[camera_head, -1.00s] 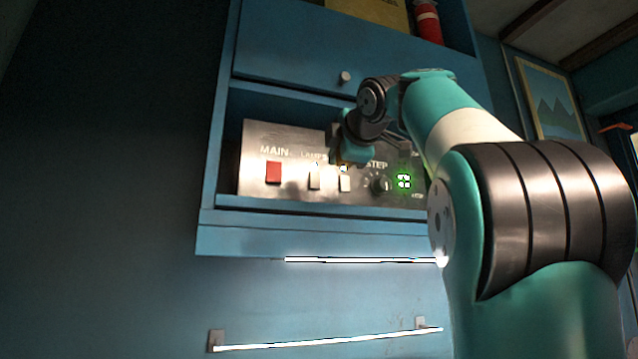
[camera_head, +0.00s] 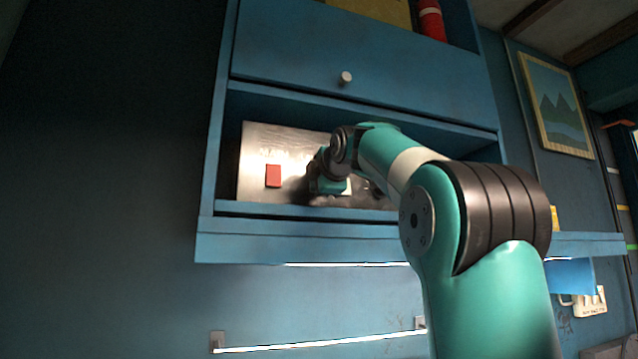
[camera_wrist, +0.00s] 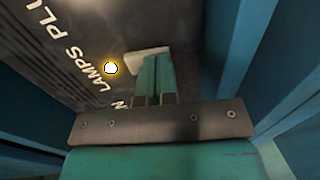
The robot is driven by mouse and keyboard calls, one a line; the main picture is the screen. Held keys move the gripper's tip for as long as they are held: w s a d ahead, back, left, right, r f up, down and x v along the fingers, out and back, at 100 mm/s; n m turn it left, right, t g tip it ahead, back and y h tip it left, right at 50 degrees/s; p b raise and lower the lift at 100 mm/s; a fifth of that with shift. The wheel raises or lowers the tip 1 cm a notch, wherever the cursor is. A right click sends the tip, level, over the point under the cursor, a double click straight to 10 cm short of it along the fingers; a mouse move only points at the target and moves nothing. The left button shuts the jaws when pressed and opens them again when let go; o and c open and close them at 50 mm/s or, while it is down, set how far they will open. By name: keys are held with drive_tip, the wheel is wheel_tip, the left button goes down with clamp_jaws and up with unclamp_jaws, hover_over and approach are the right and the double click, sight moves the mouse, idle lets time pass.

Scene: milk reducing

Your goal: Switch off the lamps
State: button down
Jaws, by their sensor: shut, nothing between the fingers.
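My gripper (camera_head: 318,186) is shut and empty in front of the metal control panel (camera_head: 252,190), which is set in the blue cabinet. In the wrist view the shut fingers (camera_wrist: 156,72) point at a white switch (camera_wrist: 150,54). Their tips overlap it, and I cannot tell whether they press it. A glowing round indicator (camera_wrist: 110,68) sits beside the LAMPS lettering (camera_wrist: 88,68). The red MAIN switch (camera_head: 273,176) is left of my gripper. The light strip (camera_head: 340,264) under the cabinet is bright. My arm hides the right part of the panel.
The panel sits in a recess between a drawer front with a knob (camera_head: 346,77) above and a shelf edge (camera_head: 300,229) below. A rail (camera_head: 320,344) runs along the wall lower down. Cabinet walls show close beside the fingers. The dark wall at left is clear.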

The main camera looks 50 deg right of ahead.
drive_tip(key=shift+w+d+f+t+b, duration=0.15)
drive_tip(key=shift+f+t+b, duration=0.3)
drive_tip(key=shift+b, duration=0.8)
drive_tip(key=t+h+b, duration=0.1)
drive_tip(key=b, duration=0.2)
drive_tip(key=shift+w+f, duration=0.1)
drive_tip(key=shift+w, duration=0.05)
drive_tip(key=shift+r+p, duration=0.3)
drive_tip(key=shift+s+a+f+b, duration=0.25)
drive_tip(key=shift+s+a+b, duration=0.1)
drive_tip(key=shift+b, duration=0.2)
drive_tip(key=b+v, duration=0.4)
drive_tip(key=v, duration=0.9)
drive_tip(key=shift+s+b, duration=0.2)
drive_tip(key=shift+b, duration=0.15)
